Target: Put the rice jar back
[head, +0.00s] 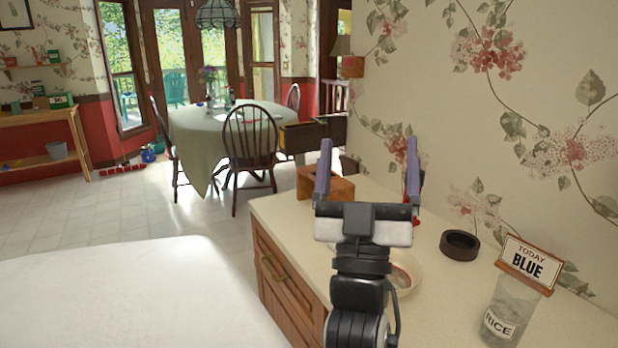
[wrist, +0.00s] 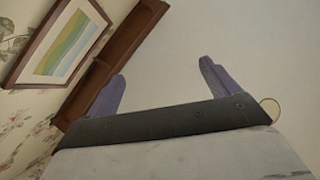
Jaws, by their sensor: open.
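The rice jar (head: 508,312) is a clear glass jar with a white RICE label. It stands on the counter (head: 440,318) at the lower right of the head view. A small sign reading TODAY BLUE (head: 530,264) shows at its top; I cannot tell whether it rests on the jar or stands behind it. My gripper (head: 368,172) is open and empty, raised above the counter with its fingers pointing up, well left of the jar. In the wrist view my gripper (wrist: 160,84) has both fingers apart with nothing between them. The jar is not in the wrist view.
A dark round dish (head: 460,245) sits left of the jar. A pale plate (head: 408,272) is partly hidden behind my arm. A wooden box (head: 326,186) stands at the counter's far end. The wall is close on the right. A dining table (head: 215,125) stands beyond open floor.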

